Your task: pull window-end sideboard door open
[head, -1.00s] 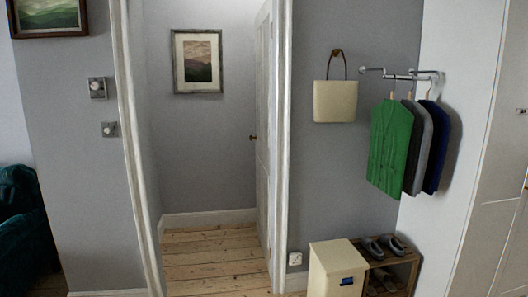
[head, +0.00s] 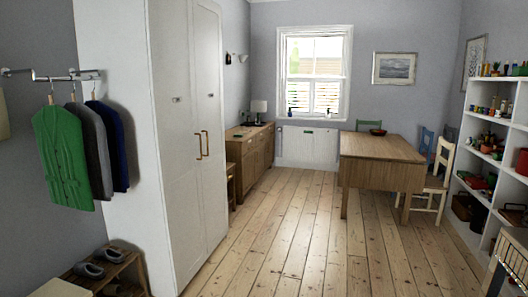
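A wooden sideboard (head: 256,158) stands at the far left of the room in the head view, against the left wall and past the tall white wardrobe. Its front faces right and shows at a steep angle. The window (head: 314,70) is in the far wall, so the sideboard's far end is the one towards it. The doors are too small and oblique to tell apart, and none stands visibly open. Neither of my grippers shows in the head view.
The white wardrobe (head: 187,150) stands close on the left. A wooden table (head: 382,150) with chairs (head: 436,186) stands right of centre, and white shelves (head: 492,140) line the right side. Clear floorboards (head: 285,225) run between the wardrobe and the table towards the window.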

